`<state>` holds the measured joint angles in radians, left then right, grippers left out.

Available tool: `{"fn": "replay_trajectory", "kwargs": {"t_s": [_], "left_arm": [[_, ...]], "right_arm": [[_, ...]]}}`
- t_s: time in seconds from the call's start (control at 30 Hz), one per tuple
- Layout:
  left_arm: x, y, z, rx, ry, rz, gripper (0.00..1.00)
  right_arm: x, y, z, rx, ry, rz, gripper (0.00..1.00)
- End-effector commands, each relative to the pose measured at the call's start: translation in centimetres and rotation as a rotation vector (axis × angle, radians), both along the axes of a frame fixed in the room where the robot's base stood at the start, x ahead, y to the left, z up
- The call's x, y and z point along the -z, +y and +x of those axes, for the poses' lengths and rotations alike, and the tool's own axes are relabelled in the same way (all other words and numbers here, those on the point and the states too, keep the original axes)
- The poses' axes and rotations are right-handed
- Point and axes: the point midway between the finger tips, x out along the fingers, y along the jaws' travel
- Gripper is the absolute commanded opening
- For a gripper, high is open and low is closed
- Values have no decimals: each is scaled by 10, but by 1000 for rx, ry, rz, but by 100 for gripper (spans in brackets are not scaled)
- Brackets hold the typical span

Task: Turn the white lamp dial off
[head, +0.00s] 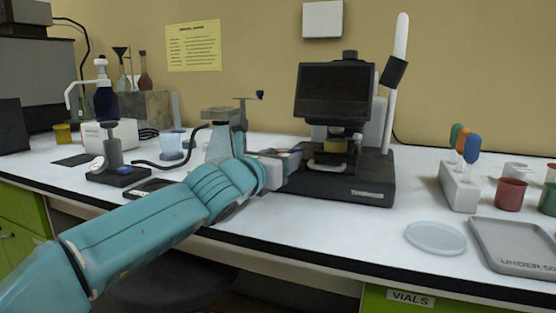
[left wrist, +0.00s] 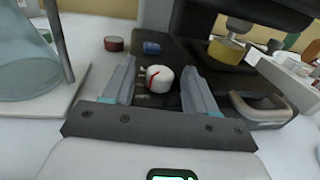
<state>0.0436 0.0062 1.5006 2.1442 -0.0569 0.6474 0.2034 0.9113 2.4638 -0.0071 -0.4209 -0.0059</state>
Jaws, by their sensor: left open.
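The white lamp dial (left wrist: 159,79) is a small round white knob with a red mark line, on the dark base of the black instrument, in the left wrist view. My left gripper (left wrist: 158,76) is open, with one finger on each side of the dial and a visible gap to each. In the head view my left gripper (head: 287,157) reaches in at the left side of the black instrument (head: 350,187), and the dial is hidden there. My right gripper does not show.
The instrument has a dark screen (head: 333,93) above and a yellow part (left wrist: 226,50) on its stage. A red-topped piece (left wrist: 114,43) and a blue one (left wrist: 151,48) lie beyond the dial. A glass flask (left wrist: 28,60) stands close on the left. A grey tray (head: 515,240) is at right.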

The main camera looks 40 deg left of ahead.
Motion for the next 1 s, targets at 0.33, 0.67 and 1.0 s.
{"fn": "replay_trajectory", "kwargs": {"t_s": [0.33, 0.67, 1.0], "left_arm": [[-1, -5, -57, 0, -4, 1, 57], [-4, -13, -137, -1, -1, 0, 57], [0, -16, -162, 0, 1, 0, 57]], "right_arm": [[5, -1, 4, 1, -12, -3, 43], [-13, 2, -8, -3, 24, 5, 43], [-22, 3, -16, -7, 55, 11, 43]]}}
